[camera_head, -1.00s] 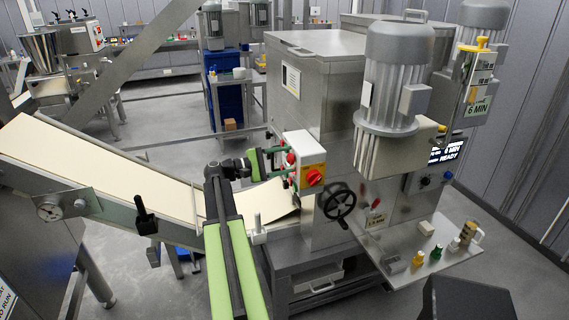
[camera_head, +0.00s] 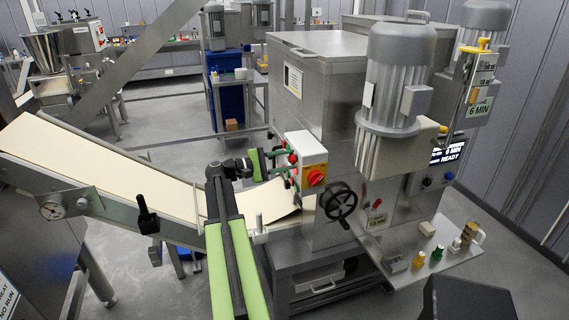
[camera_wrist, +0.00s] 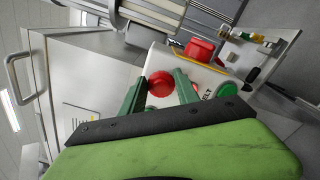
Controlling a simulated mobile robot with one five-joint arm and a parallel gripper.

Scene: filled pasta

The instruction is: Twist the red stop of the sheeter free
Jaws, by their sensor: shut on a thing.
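The red stop (camera_wrist: 160,84) is a round red button on the pale control box of the sheeter. In the wrist view it sits between the two green fingers of my gripper (camera_wrist: 160,90), which is shut on it from both sides. In the head view my gripper (camera_head: 283,168) reaches the left side of the control box (camera_head: 307,158). The red stop (camera_head: 292,158) shows there as a small red spot, partly hidden by the fingers. Whether it has turned cannot be told.
A red rotary switch on yellow (camera_head: 315,177) is close beside the stop. A green button (camera_wrist: 227,89) is to its right in the wrist view. A black handwheel (camera_head: 338,201) is below the box. The dough belt (camera_head: 110,167) runs at left.

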